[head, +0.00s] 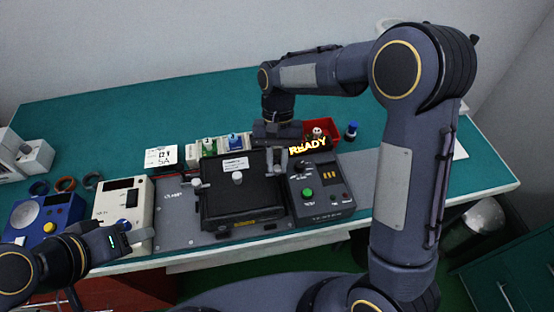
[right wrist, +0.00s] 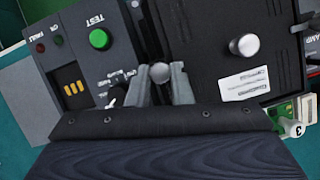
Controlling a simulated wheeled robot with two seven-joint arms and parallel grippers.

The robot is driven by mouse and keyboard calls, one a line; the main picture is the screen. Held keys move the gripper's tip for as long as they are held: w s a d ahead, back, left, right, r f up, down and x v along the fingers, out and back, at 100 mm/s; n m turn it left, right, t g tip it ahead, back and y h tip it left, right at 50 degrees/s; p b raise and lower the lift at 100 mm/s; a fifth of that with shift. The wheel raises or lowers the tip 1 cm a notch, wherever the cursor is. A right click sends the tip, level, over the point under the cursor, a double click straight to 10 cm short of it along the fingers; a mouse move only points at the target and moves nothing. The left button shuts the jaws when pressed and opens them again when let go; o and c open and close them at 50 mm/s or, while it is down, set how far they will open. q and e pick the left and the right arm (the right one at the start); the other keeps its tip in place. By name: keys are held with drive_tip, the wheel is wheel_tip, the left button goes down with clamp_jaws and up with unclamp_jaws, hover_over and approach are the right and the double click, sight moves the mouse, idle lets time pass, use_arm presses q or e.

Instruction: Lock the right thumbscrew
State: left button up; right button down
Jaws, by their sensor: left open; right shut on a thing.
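The black fixture (head: 245,208) has a flat dark lid with a white label. A silver knob (head: 237,177) stands at the lid's middle, and a left thumbscrew (head: 197,184) is at its left edge. My right gripper (head: 277,165) points down at the lid's right edge. In the right wrist view its two fingers (right wrist: 160,82) are shut on the round silver head of the right thumbscrew (right wrist: 160,72). The fingers hide its sides, and I cannot tell how far it is turned. My left gripper (head: 143,236) is open and empty at the lower left, by the cream instrument.
A dark control box (head: 322,204) with a green button and glowing "READY" text stands right of the fixture. A red bin (head: 325,130) and blue-capped bottle (head: 351,131) are behind it. The cream instrument (head: 112,203) and blue box (head: 30,220) stand left. The back left table is clear.

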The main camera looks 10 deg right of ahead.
drive_tip(key=c, duration=1.3)
unclamp_jaws()
drive_tip(key=v, duration=0.8)
drive_tip(key=shift+b, duration=0.35)
drive_tip(key=s+d+r+t+y, duration=0.2)
drive_tip(key=s+d+r, duration=0.2)
drive_tip(key=s+d, duration=0.15)
drive_tip(key=s+d+f+t, duration=0.1)
drive_tip(key=s+d+t, duration=0.1)
drive_tip(key=s+t, duration=0.2)
drive_tip(key=s+d+f+n+t, duration=0.1)
drive_tip(key=s+d+t, duration=0.2)
drive_tip(key=s, duration=0.8)
drive_tip(key=shift+t+y, duration=0.3)
drive_tip(key=shift+t, duration=0.2)
